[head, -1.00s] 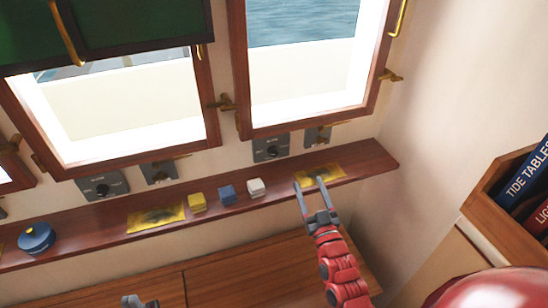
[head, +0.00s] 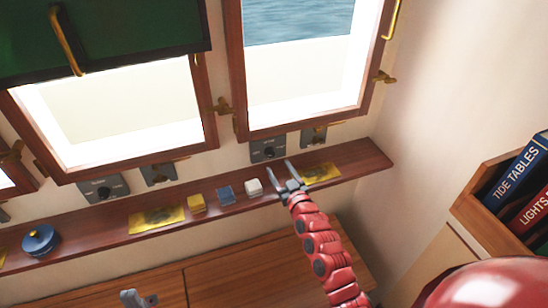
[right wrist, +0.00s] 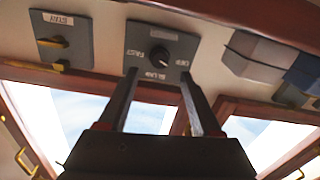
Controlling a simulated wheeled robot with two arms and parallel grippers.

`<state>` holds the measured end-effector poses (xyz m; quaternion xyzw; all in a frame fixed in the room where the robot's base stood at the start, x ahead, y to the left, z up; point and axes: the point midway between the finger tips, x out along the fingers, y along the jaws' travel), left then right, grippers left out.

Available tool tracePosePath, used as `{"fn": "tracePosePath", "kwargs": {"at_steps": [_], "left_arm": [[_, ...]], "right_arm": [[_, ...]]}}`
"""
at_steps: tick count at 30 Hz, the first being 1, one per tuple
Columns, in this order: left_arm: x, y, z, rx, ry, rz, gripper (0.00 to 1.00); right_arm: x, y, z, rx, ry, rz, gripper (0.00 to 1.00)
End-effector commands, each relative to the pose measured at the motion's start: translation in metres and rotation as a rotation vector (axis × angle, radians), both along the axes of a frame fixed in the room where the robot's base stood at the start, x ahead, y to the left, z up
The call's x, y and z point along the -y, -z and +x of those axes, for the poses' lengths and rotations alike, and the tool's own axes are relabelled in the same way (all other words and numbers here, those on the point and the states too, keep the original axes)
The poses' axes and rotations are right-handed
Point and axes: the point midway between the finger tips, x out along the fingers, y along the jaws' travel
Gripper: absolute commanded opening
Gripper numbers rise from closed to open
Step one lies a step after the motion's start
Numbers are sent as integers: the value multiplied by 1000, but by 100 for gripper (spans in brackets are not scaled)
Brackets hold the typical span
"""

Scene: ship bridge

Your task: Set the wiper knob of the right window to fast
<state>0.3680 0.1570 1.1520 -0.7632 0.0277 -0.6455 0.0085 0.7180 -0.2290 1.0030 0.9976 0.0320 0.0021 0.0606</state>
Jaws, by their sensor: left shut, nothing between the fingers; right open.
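The right window's wiper knob panel (head: 268,149) is a grey plate on the wall below the right window (head: 305,60). In the right wrist view its round black knob (right wrist: 160,54) shows, upside down, with the labels FAST, SLOW and OFF around it. I cannot tell which label the knob points at. My right gripper (head: 282,169) is open and empty, just in front of this panel above the shelf. In the right wrist view its fingers (right wrist: 158,78) point at the panel, one on either side of the knob's line, apart from it. My left gripper (head: 138,299) is shut and empty at the bottom edge.
A second grey plate (head: 314,135) with a brass lever is beside the knob panel. A bookcase (head: 470,205) stands right.

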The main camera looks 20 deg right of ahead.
Motion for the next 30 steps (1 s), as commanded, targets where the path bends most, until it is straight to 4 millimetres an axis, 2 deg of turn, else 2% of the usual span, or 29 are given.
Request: {"fn": "tracePosePath", "kwargs": {"at_steps": [3, 9, 15, 22, 30], "left_arm": [[0, 4, 0, 0, 0, 0, 0], [0, 16, 0, 0, 0, 0, 0], [0, 19, 0, 0, 0, 0, 0], [0, 18, 0, 0, 0, 0, 0], [0, 18, 0, 0, 0, 0, 0]], "right_arm": [[-4, 1, 22, -1, -5, -2, 66], [-4, 3, 47, 1, -3, -2, 66], [-3, 2, 56, -2, 0, 0, 66], [-3, 1, 56, -1, 0, 0, 66], [-3, 0, 56, -1, 0, 0, 18]]}}
